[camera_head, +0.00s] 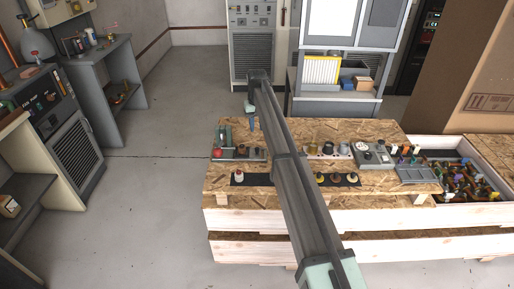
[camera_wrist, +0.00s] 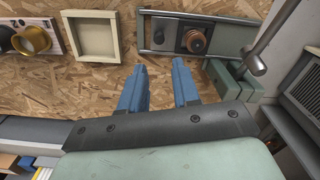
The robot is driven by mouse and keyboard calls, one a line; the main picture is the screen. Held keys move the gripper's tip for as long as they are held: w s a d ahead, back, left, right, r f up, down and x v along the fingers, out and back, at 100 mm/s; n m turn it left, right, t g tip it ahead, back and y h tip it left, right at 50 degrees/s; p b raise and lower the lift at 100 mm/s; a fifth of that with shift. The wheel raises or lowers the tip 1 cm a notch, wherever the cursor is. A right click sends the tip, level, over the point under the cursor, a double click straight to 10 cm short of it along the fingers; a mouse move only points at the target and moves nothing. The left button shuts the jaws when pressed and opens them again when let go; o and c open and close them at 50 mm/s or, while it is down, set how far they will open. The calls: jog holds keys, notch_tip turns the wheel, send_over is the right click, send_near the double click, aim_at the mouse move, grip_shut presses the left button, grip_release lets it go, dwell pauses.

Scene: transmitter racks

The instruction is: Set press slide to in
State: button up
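My gripper (camera_head: 252,123) hangs above the back left part of the wooden crate top in the head view. In the wrist view its two blue fingers (camera_wrist: 160,88) are apart with nothing between them. A green device (camera_head: 224,136) stands at the crate's left end; it also shows in the wrist view as green blocks (camera_wrist: 232,80) with a grey metal lever (camera_wrist: 262,52), right of the fingers. I cannot tell for sure whether this is the press, nor how its slide is set. My gripper's body hides part of the area.
A panel with a copper-coloured knob (camera_wrist: 196,38) and a square cream tray (camera_wrist: 97,38) lie near the fingers. Round fittings (camera_head: 328,149), a dial box (camera_head: 371,153) and a bin of coloured parts (camera_head: 459,180) are to the right. My arm crosses the crate's middle.

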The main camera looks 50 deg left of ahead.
aim_at(257, 148)
notch_tip(257, 148, down, 12)
jog(key=shift+r, duration=0.1)
dwell(0.4)
grip_shut()
dwell(0.5)
